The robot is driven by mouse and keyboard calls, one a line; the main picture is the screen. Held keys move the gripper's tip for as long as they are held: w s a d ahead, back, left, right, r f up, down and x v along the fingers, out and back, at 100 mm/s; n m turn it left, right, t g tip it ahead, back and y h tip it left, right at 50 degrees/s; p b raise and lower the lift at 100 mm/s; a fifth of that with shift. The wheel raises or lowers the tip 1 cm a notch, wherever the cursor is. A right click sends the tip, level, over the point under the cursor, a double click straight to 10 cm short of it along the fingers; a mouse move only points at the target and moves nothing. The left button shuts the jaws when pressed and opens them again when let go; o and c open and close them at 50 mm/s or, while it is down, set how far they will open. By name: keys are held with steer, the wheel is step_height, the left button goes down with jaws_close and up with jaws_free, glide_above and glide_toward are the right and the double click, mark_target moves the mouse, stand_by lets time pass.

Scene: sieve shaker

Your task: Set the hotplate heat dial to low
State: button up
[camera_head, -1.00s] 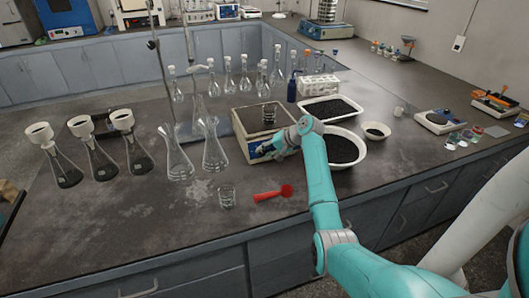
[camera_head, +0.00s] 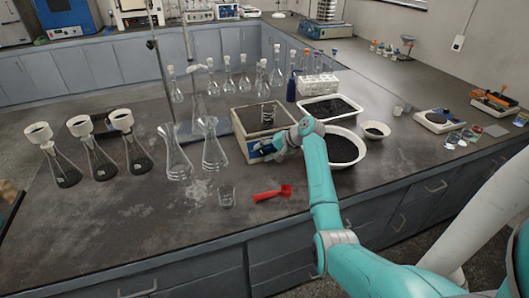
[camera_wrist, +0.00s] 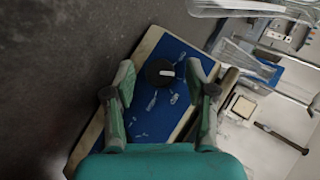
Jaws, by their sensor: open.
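The hotplate (camera_head: 246,122) is a cream box with a blue front panel, standing on the dark bench in the head view. In the wrist view its blue panel (camera_wrist: 155,118) fills the middle, with white markings. The black heat dial (camera_wrist: 160,71) has a white pointer mark and lies between my fingers. My gripper (camera_wrist: 164,78) is open, with one finger on each side of the dial and visible gaps to both. In the head view my gripper (camera_head: 268,151) is at the hotplate's front, and my arm hides part of the panel. I cannot tell the dial's setting.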

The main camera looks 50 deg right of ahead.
steer(key=shift+s, duration=0.1)
steer(key=v, duration=1.1)
steer(key=shift+s+r, duration=0.3)
steer(key=shift+d, duration=0.15)
